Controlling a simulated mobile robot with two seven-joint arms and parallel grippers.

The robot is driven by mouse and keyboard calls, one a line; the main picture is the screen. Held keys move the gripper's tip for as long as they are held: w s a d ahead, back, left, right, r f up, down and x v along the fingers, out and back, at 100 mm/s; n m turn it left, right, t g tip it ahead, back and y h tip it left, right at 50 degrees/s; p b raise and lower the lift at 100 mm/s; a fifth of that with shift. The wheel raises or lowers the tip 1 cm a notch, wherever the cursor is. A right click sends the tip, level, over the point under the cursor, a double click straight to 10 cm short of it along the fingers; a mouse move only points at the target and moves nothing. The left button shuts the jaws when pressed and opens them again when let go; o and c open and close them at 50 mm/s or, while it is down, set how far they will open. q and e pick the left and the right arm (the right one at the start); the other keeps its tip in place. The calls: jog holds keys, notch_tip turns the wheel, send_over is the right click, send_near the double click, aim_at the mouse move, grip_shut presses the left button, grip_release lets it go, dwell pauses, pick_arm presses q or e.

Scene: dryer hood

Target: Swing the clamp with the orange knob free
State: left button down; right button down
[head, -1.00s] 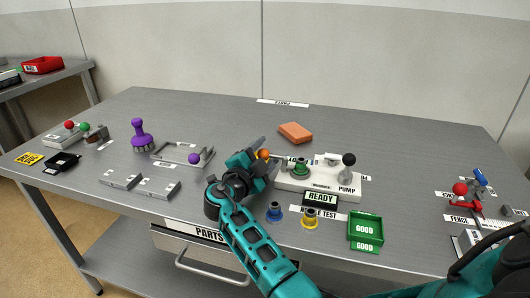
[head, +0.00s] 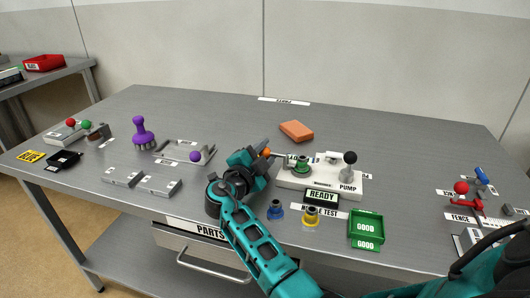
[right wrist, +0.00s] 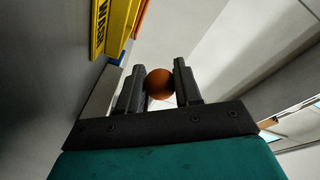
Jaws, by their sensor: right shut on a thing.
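The orange knob (head: 266,152) stands at the left end of the white pump block. My right gripper (head: 262,150) reaches it from the left and is shut on it. In the right wrist view the knob (right wrist: 160,83) sits between the two dark fingers. A thin grey clamp bar (head: 282,155) runs from beside the knob toward the green nozzle (head: 302,165) on the pump block (head: 325,180). The fingers and wrist hide the clamp's base and part of the bar. My left gripper is not in view.
A black knob (head: 350,158) stands at the block's right end. Blue (head: 276,209) and yellow (head: 311,215) nozzles stand in front, near a green tray (head: 366,227). An orange brick (head: 296,131) lies behind.

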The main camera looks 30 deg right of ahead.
jog(key=shift+s+a+f+n+t+y+b, duration=0.15)
jog(key=shift+s+n+t+y+b, duration=0.15)
jog(key=shift+n+t+y+b, duration=0.45)
jog(key=shift+s+a+n+t, duration=0.1)
jog(key=shift+n+t, duration=0.15)
jog(key=shift+t, duration=0.3)
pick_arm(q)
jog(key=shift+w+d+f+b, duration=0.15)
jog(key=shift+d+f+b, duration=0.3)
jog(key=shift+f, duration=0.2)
pick_arm(e)
jog(key=shift+s+a+r+n+t+y, duration=0.15)
jog(key=shift+r+n+t+y, duration=0.1)
jog(key=shift+n+t+y, duration=0.4)
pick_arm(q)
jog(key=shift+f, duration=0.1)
pick_arm(e)
jog(key=c, duration=0.8)
grip_release()
jog(key=shift+r, duration=0.1)
